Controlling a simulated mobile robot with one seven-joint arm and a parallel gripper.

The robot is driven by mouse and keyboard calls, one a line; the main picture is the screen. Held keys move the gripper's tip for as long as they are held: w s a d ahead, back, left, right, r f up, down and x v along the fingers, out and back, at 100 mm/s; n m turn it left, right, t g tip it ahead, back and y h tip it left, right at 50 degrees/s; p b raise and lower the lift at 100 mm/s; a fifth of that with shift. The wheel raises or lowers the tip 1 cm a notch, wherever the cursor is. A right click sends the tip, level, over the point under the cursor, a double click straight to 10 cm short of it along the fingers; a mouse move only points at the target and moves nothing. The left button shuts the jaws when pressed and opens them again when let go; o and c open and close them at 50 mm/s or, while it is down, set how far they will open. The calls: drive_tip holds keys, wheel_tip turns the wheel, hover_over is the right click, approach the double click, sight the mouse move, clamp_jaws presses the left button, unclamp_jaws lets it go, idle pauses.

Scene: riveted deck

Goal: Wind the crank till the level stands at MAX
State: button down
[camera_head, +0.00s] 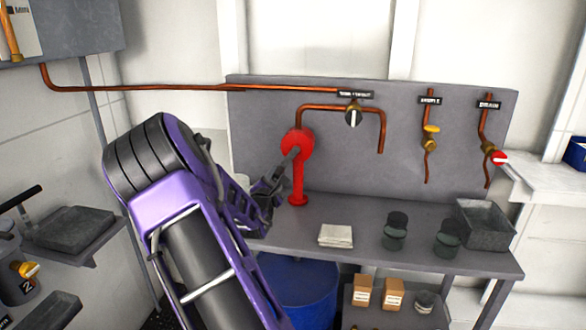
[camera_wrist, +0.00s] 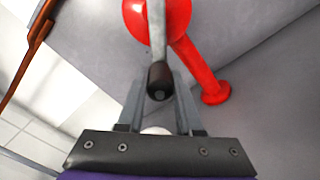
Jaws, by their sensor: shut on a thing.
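The crank is a red hand pump (camera_head: 297,145) on a red post, standing at the back of the grey bench. In the wrist view its red hub (camera_wrist: 178,18) is at the top, with a grey crank arm (camera_wrist: 157,35) ending in a black knob (camera_wrist: 160,76). My gripper (camera_head: 272,185) reaches in from the left. In the wrist view my gripper's fingers (camera_wrist: 158,98) are on either side of the knob, shut on it. The grey tank (camera_head: 75,28) is cut off at the top left, with a label only partly in view. The level and a MAX mark cannot be read.
Yellow (camera_head: 431,131) and red-handled (camera_head: 499,158) valves hang at the right. A folded cloth (camera_head: 336,236), dark jars (camera_head: 395,238) and a metal tray (camera_head: 484,224) sit on the bench. A blue drum (camera_head: 300,290) stands below.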

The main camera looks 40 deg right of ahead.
wheel_tip(320, 180, up, 9)
drive_tip(key=w+a+p, duration=0.1)
drive_tip(key=p, duration=0.7)
drive_tip(key=shift+s+d+r+b, duration=0.9)
drive_tip(key=shift+s+d, duration=2.6)
drive_tip(key=shift+s, duration=0.5)
wheel_tip(320, 180, down, 9)
drive_tip(key=s+b, duration=0.1)
drive_tip(key=b, duration=0.6)
drive_tip(key=w+a+f+b, duration=0.2)
drive_tip(key=w+a+f, duration=0.1)
drive_tip(key=w, duration=0.3)
drive_tip(key=shift+a+f, duration=0.3)
drive_tip(key=shift+a, duration=0.4)
